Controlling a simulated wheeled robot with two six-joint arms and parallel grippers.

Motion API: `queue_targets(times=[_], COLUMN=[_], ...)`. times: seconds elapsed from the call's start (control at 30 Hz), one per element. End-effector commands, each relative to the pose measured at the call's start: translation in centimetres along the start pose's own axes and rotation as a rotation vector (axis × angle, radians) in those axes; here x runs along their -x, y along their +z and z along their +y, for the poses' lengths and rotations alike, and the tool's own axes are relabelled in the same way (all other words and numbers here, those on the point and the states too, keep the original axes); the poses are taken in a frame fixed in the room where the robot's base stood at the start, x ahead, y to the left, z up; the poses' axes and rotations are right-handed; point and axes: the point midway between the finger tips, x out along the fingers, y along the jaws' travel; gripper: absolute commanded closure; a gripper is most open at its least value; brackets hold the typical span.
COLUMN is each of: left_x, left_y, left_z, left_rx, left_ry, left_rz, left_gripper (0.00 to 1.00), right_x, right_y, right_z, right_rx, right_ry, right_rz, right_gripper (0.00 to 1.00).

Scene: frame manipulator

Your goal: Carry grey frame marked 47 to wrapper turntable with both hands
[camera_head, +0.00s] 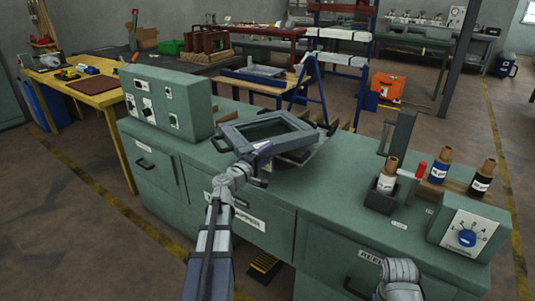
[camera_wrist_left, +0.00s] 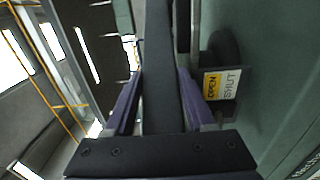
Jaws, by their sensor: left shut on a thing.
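The grey frame (camera_head: 233,136) is a rectangular rim with an open middle, tilted over the green bench in the head view. My left gripper (camera_head: 259,153) is shut on its near side. In the left wrist view, the purple fingers of my left gripper (camera_wrist_left: 160,105) close on a dark bar of the frame (camera_wrist_left: 158,60). The marking 47 is not readable.
The green bench (camera_head: 330,180) carries a control box (camera_head: 168,105) on the left. On the right stand a dark upright post (camera_head: 400,130), several copper-topped spools and a dial box (camera_head: 468,238). An OPEN/SHUT label (camera_wrist_left: 222,85) shows in the wrist view. Bench space right of the frame is clear.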

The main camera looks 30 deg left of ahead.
Motion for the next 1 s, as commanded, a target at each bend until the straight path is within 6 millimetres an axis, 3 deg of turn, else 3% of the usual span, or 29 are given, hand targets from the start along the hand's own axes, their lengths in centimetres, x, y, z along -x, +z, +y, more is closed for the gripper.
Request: queue_targets(times=[0.23, 0.27, 0.5, 0.87, 1.0], left_x=[0.0, 0.0, 0.0, 0.0, 2.7], left_y=[0.0, 0.0, 0.0, 0.0, 0.2], left_z=[-0.5, -0.5, -0.4, 0.3, 0.0], left_rx=[-0.001, 0.000, 0.000, 0.000, 0.000], left_ry=[0.002, 0.000, 0.000, 0.000, 0.000], left_rz=[0.000, 0.000, 0.000, 0.000, 0.002], left_gripper=[1.00, 0.43, 0.16, 0.15, 0.15], right_x=[-0.5, -0.5, -0.4, 0.3, 0.0], right_y=[0.0, 0.0, 0.0, 0.0, 0.0], right_z=[-0.1, 0.0, 0.0, 0.0, 0.0], right_rx=[0.000, 0.000, 0.000, 0.000, 0.000], right_ry=[0.000, 0.000, 0.000, 0.000, 0.000], right_rz=[0.000, 0.000, 0.000, 0.000, 0.000], right_gripper=[0.50, 0.50, 0.50, 0.50, 0.50])
